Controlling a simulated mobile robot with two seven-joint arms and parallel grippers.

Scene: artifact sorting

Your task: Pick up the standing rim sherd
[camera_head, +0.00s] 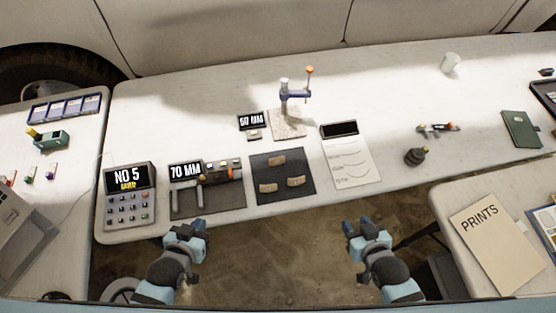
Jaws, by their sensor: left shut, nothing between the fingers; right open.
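Several small tan sherds lie on or stand on a dark mat (256,160) near the front edge of the table: one at the back (278,160), one at front left (268,188) and one at front right (296,182). At this size I cannot tell which one is the standing rim sherd. My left gripper (190,228) is shut and empty, in front of the table edge, left of and nearer than the mat. My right gripper (358,227) is open and empty, in front of the edge, right of the mat. Neither touches a sherd.
Left of the mat are a measuring device reading 70 MM (186,171) and a keypad reading NO 5 (130,180). Behind it stands a blue clamp stand (294,95) beside a 50 MM display (251,121). A paper sheet (352,165) lies right.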

